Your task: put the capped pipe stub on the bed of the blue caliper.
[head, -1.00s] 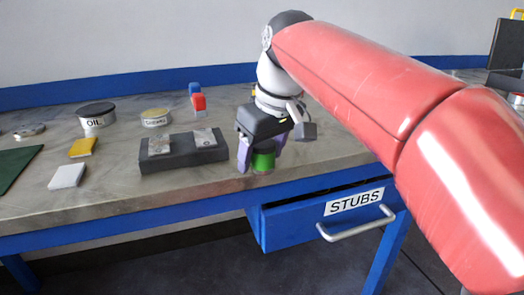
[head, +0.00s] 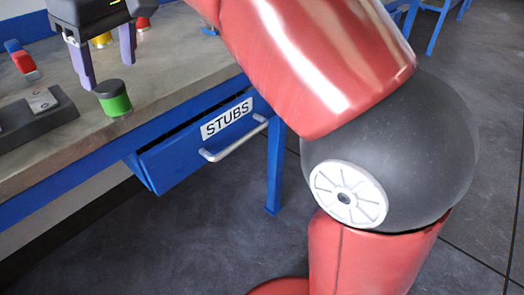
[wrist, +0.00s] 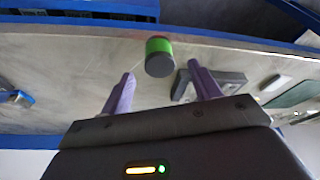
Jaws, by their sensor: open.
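The capped pipe stub (head: 115,103), a short green cylinder with a dark cap, stands upright on the bench near its front edge. It also shows in the wrist view (wrist: 159,57), just beyond the fingertips and between their lines. My gripper (head: 108,74) is open and empty, with two purple fingers, behind and above the stub and apart from it. Its fingers also show in the wrist view (wrist: 161,76). A small blue object, perhaps the blue caliper (head: 208,30), lies on the bench to the right, partly hidden by my arm; a blue piece (wrist: 15,97) shows at the wrist view's left edge.
A dark block with metal plates (head: 66,108) lies left of the stub. A red and blue object (head: 22,60) and a yellow one (head: 102,40) stand farther back. The drawer marked STUBS (head: 170,155) is partly open below the bench edge. The bench right of the stub looks clear.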

